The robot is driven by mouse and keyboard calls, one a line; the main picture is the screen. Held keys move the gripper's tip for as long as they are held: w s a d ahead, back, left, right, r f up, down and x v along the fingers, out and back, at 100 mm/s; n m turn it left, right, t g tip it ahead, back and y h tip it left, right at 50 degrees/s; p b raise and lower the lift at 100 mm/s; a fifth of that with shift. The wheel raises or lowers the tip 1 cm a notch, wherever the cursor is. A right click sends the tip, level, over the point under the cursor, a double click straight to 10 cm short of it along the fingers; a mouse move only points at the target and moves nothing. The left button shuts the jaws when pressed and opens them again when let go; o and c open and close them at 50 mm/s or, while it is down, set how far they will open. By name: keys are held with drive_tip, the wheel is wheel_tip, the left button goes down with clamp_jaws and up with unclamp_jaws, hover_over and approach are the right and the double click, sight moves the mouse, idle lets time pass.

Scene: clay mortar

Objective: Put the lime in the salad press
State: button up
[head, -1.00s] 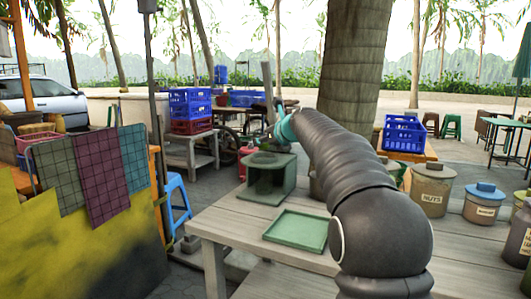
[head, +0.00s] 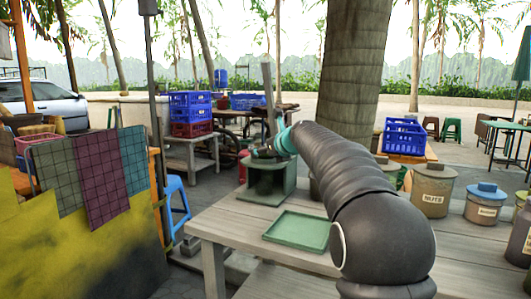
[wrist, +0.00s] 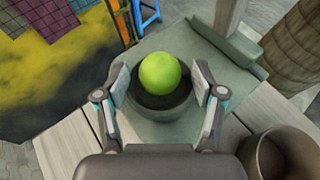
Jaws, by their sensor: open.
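The salad press (head: 262,198) is a green stand at the far left corner of the wooden table in the head view. In the wrist view its green body (wrist: 185,42) surrounds a dark round bowl (wrist: 160,112). The bright green lime (wrist: 160,73) shows over the far part of the bowl's opening. I cannot tell whether it rests in the bowl or is above it. My gripper (wrist: 159,78) is open, with a finger on each side of the lime and visible gaps between. In the head view my gripper (head: 264,153) is low over the press, and the lime is hidden.
A green tray (head: 297,232) lies empty on the table in front of the press. Several lidded jars (head: 432,191) stand to the right. An upright post (wrist: 229,14) rises behind the bowl, and a round brown pot (wrist: 278,155) is close at the right.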

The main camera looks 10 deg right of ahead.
drive_tip(key=shift+r, duration=0.15)
drive_tip(key=v, duration=1.2)
drive_tip(key=s+a+f+n+g+h, duration=0.1)
drive_tip(key=s+a+f+n+g, duration=0.15)
drive_tip(key=s+f+n, duration=0.5)
drive_tip(key=s+a+f+n+g, duration=0.1)
drive_tip(key=s+a+f+n, duration=0.25)
drive_tip(key=s+n, duration=0.7)
drive_tip(key=s+d+f+n+g+h, duration=0.1)
drive_tip(key=s+f+n+g, duration=0.1)
drive_tip(key=s+f+n, duration=0.5)
drive_tip(key=s+f+n+g+h, duration=0.1)
drive_tip(key=s+f+n, duration=0.6)
drive_tip(key=s, duration=0.9)
wheel_tip(320, 180, down, 3)
drive_tip(key=shift+s+d+r+g+h, duration=0.15)
drive_tip(key=shift+s+d+g+h, duration=0.2)
drive_tip(key=shift+h, duration=0.25)
